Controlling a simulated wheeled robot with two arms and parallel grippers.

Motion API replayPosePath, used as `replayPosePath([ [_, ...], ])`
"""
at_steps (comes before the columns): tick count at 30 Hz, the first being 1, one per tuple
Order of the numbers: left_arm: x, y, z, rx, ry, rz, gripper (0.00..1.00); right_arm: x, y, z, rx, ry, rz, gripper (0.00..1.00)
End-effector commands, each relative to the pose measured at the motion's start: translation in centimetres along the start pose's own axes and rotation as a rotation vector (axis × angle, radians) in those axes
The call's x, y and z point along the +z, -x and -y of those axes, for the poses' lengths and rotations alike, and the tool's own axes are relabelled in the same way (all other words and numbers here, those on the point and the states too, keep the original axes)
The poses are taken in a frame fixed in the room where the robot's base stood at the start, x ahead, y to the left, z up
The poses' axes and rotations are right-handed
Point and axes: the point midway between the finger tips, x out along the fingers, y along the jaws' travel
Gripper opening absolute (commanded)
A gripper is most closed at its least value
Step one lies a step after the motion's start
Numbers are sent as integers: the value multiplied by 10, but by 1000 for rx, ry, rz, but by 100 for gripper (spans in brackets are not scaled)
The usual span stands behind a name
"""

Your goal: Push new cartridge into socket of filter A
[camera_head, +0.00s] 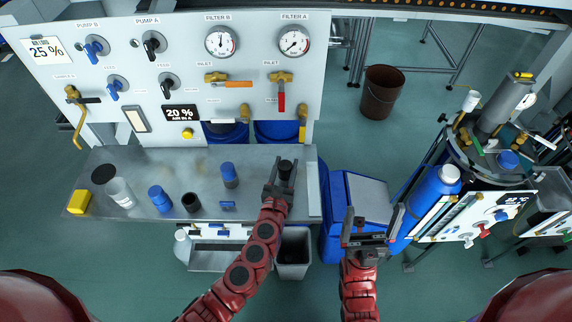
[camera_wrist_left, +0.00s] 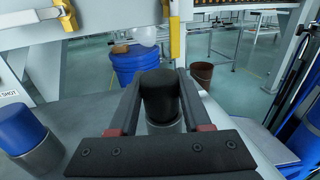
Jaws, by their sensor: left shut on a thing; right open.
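A black cartridge (camera_head: 286,165) stands upright near the right end of the metal bench, below the filter A gauge (camera_head: 294,41). My left gripper (camera_head: 285,172) is shut on it, one finger on each side. The left wrist view shows the black cartridge (camera_wrist_left: 160,95) between the fingers, with a grey metal cylinder (camera_wrist_left: 163,127) directly below it. I cannot tell how deep the cartridge sits in that cylinder. A blue cartridge (camera_head: 229,171) stands in a similar metal cylinder to the left. My right gripper (camera_head: 373,216) is open and empty, right of the bench.
The bench (camera_head: 260,205) also holds a blue-capped item (camera_head: 160,197), a black cup (camera_head: 191,202), a clear jar (camera_head: 120,194) and a yellow block (camera_head: 79,203). The panel (camera_head: 190,75) with valves rises behind. A grey bin (camera_head: 294,252) stands below the front edge.

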Motion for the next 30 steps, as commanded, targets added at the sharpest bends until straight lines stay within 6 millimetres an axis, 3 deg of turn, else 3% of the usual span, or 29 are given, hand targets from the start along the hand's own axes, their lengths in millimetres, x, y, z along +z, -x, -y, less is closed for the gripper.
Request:
replayPosePath([
  [18, 33, 0, 1, -1, -1, 5, 0, -5, -29, -1, 0, 0, 0, 95],
  [30, 34, -1, 1, -1, 0, 5, 0, -5, -30, -2, 0, 0, 0, 95],
])
